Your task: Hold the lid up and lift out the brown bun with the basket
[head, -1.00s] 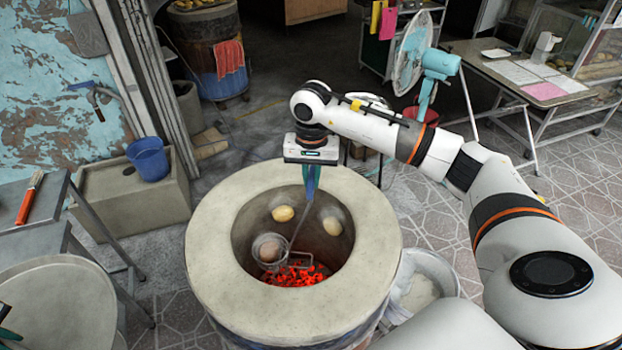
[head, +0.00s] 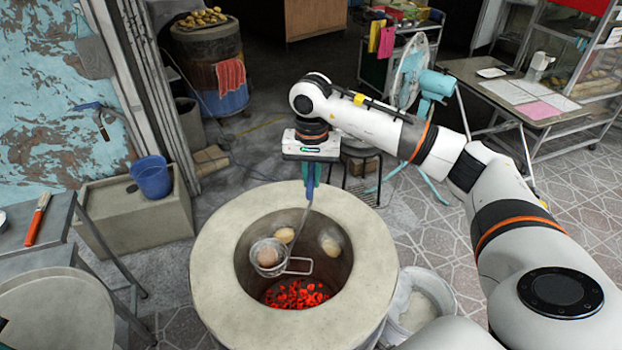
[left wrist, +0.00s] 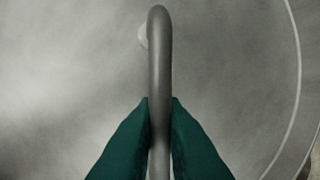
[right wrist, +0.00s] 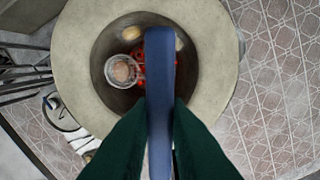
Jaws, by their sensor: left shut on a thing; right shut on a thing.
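The brown bun (head: 267,254) lies in the wire basket (head: 265,267), which hangs inside the oven mouth above red coals (head: 296,294). My right gripper (head: 309,190) is above the oven's far rim, shut on the basket's blue handle (right wrist: 160,70). The basket (right wrist: 121,84) and bun (right wrist: 121,71) also show in the right wrist view. My left gripper (left wrist: 160,105) is shut on the grey loop handle (left wrist: 159,60) of the round lid (left wrist: 70,80). In the head view the lid (head: 60,310) is at the lower left, clear of the oven mouth.
The oven's broad rim (head: 215,265) surrounds the basket. Two pale buns (head: 284,235) (head: 330,246) stick to the inner wall. A white tub (head: 430,300) stands right of the oven. A grey table with a brush (head: 38,220) is at the left.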

